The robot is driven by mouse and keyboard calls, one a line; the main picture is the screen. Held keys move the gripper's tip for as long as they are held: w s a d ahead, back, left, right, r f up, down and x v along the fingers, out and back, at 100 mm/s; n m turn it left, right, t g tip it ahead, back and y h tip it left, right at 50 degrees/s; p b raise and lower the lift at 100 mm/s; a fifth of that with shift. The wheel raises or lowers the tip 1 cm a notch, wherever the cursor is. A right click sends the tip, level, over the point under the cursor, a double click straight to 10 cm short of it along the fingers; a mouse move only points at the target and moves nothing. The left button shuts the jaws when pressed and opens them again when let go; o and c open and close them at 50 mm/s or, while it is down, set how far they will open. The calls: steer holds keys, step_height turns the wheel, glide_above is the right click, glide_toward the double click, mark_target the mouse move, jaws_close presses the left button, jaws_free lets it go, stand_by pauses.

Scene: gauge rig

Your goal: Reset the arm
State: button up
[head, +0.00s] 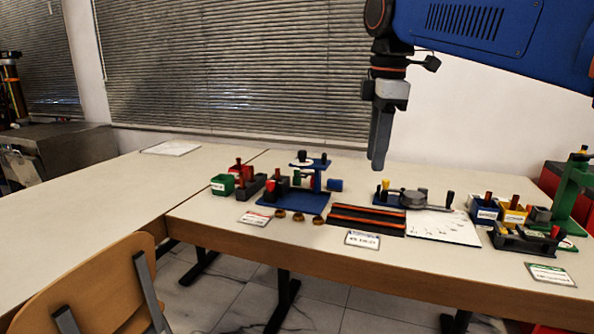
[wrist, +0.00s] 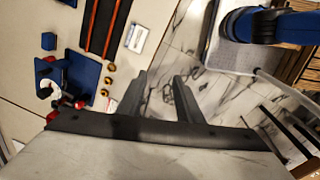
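My gripper (head: 378,166) hangs from the blue arm in the upper right of the head view, fingers pointing down. It is above the rear of the table, apart from the objects below. In the wrist view, its two dark fingers (wrist: 160,76) stand apart with bare floor showing between them, so it is open and empty. In the head view the fingers overlap side-on.
A wooden chair (head: 100,290) stands in front. The left table is mostly clear.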

steer(key=s+d+f+m+t, duration=0.1)
steer(key=s+d+f+m, duration=0.3)
steer(key=s+f, duration=0.3)
steer(key=s+d+f+m+t, duration=0.1)
steer(key=s+d+f+m, duration=0.3)
steer(key=f, duration=0.9)
steer(key=s+d+f+m+t, duration=0.1)
steer(key=s+d+f+m, duration=0.4)
steer(key=s+f+m, duration=0.4)
steer(key=shift+s+f+t, duration=0.3)
steer(key=shift+s+f, duration=0.2)
steer(key=shift+f, duration=0.3)
